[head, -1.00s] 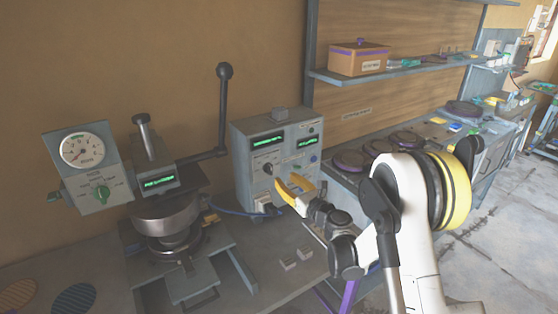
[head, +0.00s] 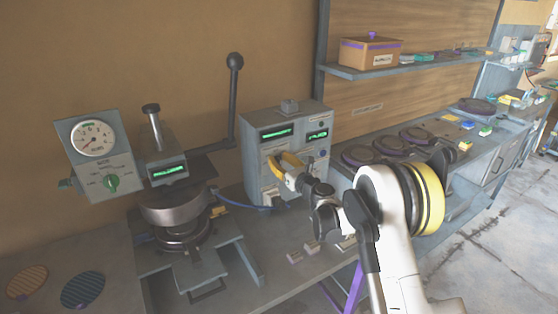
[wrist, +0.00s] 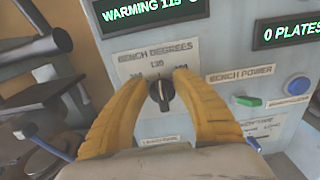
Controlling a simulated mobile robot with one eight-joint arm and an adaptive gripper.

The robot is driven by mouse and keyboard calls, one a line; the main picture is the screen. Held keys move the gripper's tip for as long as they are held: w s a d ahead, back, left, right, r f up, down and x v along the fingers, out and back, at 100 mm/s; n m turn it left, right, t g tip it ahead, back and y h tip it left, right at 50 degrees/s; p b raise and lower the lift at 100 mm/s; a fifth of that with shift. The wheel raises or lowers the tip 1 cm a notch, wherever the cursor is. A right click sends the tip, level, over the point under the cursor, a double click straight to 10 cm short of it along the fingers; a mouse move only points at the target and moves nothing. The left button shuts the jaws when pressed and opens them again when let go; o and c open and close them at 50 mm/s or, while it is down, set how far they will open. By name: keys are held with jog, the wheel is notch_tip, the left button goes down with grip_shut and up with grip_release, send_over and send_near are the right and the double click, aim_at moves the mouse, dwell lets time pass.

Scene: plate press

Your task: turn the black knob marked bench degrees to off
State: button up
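The black knob (wrist: 160,92) under the label BENCH DEGREES is near the middle of the wrist view. Its pale pointer mark faces up, toward the printed 130. It sits on the front of a grey control box (head: 252,172). My gripper (wrist: 161,76) is open, with one yellow finger on each side of the knob and a gap showing at each side. Whether the fingers reach past its face is hard to tell. In the head view my gripper (head: 285,163) is at the box front and hides the knob. A green display (wrist: 150,8) reads WARMING 115.
Right of the knob are a green BENCH POWER switch (wrist: 247,101) and a blue button (wrist: 298,86). A press with a long lever (head: 233,100) and a dial gauge (head: 94,139) stands left of the box. Round dark plates (head: 370,155) lie on the bench to the right.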

grip_shut()
jog(key=shift+n, duration=0.3)
jog(key=n, duration=0.1)
jog(key=n+b, duration=0.2)
jog(key=shift+s+a+f, duration=0.15)
jog(key=shift+s+a, duration=0.1)
jog(key=n+b, duration=0.1)
jog(key=n, duration=0.3)
jog(key=f+n+b, duration=0.1)
jog(key=n+b, duration=0.1)
jog(key=n, duration=0.3)
jog(key=a+n+b, duration=0.1)
jog(key=n+b, duration=0.1)
jog(key=n, duration=0.3)
jog(key=shift+s+f, duration=0.2)
jog(key=shift+s, duration=0.05)
jog(key=shift+n, duration=0.3)
